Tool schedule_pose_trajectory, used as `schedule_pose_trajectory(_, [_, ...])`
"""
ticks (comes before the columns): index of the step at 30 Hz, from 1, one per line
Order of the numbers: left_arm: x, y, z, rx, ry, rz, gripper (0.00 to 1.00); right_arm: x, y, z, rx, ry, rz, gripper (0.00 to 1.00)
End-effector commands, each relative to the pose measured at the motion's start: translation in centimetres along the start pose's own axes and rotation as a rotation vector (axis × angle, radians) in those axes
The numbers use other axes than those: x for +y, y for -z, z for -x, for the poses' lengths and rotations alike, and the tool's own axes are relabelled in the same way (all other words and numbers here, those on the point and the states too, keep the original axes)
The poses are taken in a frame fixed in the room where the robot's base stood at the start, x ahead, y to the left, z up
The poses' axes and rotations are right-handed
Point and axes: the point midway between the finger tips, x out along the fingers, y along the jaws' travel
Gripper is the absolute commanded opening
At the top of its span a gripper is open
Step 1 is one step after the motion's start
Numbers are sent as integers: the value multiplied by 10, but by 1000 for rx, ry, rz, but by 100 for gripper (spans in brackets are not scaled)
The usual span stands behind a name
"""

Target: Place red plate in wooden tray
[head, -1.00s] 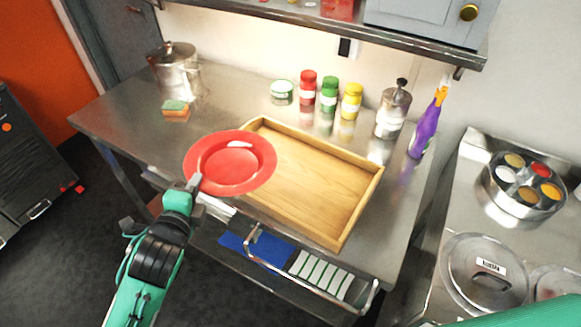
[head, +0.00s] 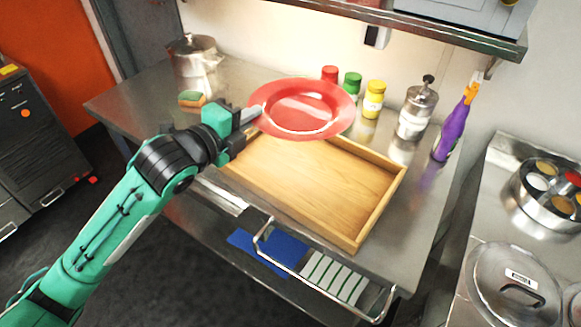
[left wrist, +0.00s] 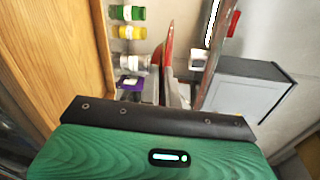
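The red plate (head: 303,106) is held in the air in the head view, over the back left part of the wooden tray. My left gripper (head: 256,113) is shut on the plate's left rim. The plate is tilted and hides the tray's back left corner. The wooden tray (head: 352,241) lies empty on the steel table. In the left wrist view the plate (left wrist: 168,60) shows edge-on, and the tray (left wrist: 62,45) is at the left. My right gripper is not in view.
Red, green and yellow jars (head: 373,99) stand behind the tray, with a metal dispenser (head: 415,110) and a purple bottle (head: 455,125) to their right. A steel pot (head: 193,65) and sponge (head: 191,98) stand at the back left. A shelf (head: 440,32) hangs above.

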Motion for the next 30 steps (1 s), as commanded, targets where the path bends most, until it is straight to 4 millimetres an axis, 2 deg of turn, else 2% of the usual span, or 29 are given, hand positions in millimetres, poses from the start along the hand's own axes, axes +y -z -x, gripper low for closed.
schedule_pose_trajectory(18, [128,17,-19,0,-2,4,0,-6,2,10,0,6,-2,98])
schedule_pose_trajectory(26, [151,20,-23,0,2,2,0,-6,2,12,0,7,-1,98])
schedule_pose_trajectory(30, [172,23,-26,0,0,3,0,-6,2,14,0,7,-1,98])
